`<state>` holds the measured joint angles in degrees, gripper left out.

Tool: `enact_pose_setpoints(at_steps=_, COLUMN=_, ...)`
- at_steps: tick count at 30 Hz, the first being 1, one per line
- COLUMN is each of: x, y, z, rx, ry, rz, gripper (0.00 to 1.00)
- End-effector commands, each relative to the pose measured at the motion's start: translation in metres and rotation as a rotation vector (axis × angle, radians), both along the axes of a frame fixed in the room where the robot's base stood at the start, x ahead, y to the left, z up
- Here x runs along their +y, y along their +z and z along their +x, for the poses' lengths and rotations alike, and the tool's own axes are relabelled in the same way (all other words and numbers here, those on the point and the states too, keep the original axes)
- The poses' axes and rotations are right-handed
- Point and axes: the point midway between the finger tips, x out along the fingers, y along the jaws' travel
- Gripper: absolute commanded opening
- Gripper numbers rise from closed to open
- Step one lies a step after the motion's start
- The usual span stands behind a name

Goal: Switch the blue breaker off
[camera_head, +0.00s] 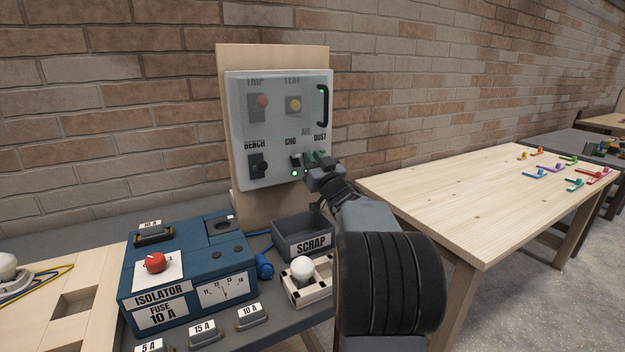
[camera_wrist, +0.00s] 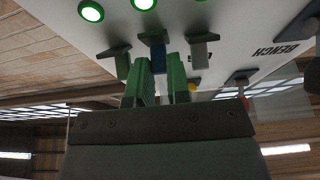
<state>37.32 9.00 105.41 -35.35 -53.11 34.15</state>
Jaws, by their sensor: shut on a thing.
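The grey control panel (camera_head: 278,135) stands upright on a wooden board. My gripper (camera_head: 318,172) is at its lower right, by the CHG and DUST labels, and hides most of the switches there. In the wrist view the panel is upside down and my gripper's green fingers (camera_wrist: 163,72) are around the blue breaker (camera_wrist: 158,57), shut on its lever. A dark-ended breaker (camera_wrist: 121,62) and a grey breaker (camera_wrist: 199,52) stand on either side of it. A green lamp (camera_wrist: 90,11) is lit, and others beside it are lit too.
A black handle (camera_head: 323,106) stands at the panel's upper right, apparently on a clear cover. A BENCH switch (camera_head: 258,165) is at lower left. Below are a SCRAP bin (camera_head: 303,240), a blue isolator box (camera_head: 188,270) and a white bulb (camera_head: 302,268). A wooden table (camera_head: 450,195) stands right.

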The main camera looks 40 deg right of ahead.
Motion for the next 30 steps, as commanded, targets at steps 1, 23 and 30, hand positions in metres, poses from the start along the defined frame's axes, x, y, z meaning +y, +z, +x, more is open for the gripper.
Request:
enact_pose_setpoints(at_steps=1, x=0.0003, y=-0.0122, z=0.0005, rx=-0.024, ry=0.001, rz=-0.004, gripper=0.0)
enact_pose_setpoints(at_steps=23, x=-0.0003, y=-0.0072, z=0.0013, rx=-0.167, ry=-0.001, rz=-0.021, gripper=0.0)
enact_pose_setpoints(at_steps=30, x=-0.0003, y=-0.0072, z=0.0013, rx=-0.167, ry=-0.001, rz=-0.021, gripper=0.23)
